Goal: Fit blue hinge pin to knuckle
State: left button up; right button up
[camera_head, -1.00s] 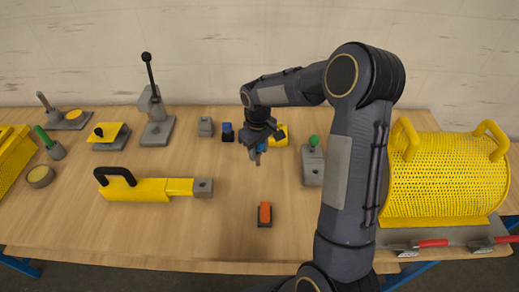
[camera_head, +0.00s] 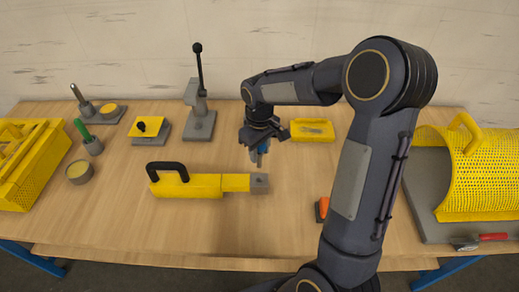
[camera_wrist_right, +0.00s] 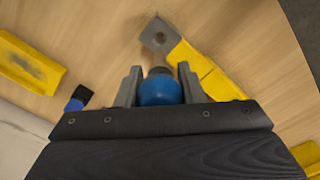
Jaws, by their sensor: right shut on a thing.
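My right gripper (camera_head: 259,148) is shut on the blue hinge pin (camera_head: 262,150). In the right wrist view its round blue head (camera_wrist_right: 160,91) sits between the two fingers (camera_wrist_right: 158,86), with a brownish shank beyond it. In the head view the shank points down, just behind and above the grey knuckle (camera_head: 260,183) at the right end of the yellow hinge piece (camera_head: 205,186). The knuckle (camera_wrist_right: 158,36) has a dark hole in its face and appears apart from the pin tip. My left gripper is not in view.
A yellow tray (camera_head: 312,131) lies right of the gripper. An orange-topped block (camera_head: 323,208) is partly hidden by my arm.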

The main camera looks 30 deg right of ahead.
aim_at(260, 167)
jog(key=shift+f+b, duration=2.2)
jog(key=shift+f, duration=0.75)
jog(key=shift+f+b, duration=2.4)
jog(key=shift+f, duration=0.7)
jog(key=o, duration=1.1)
notch_tip(260, 167, up, 7)
jog(key=shift+f, duration=0.1)
jog(key=shift+r, duration=0.55)
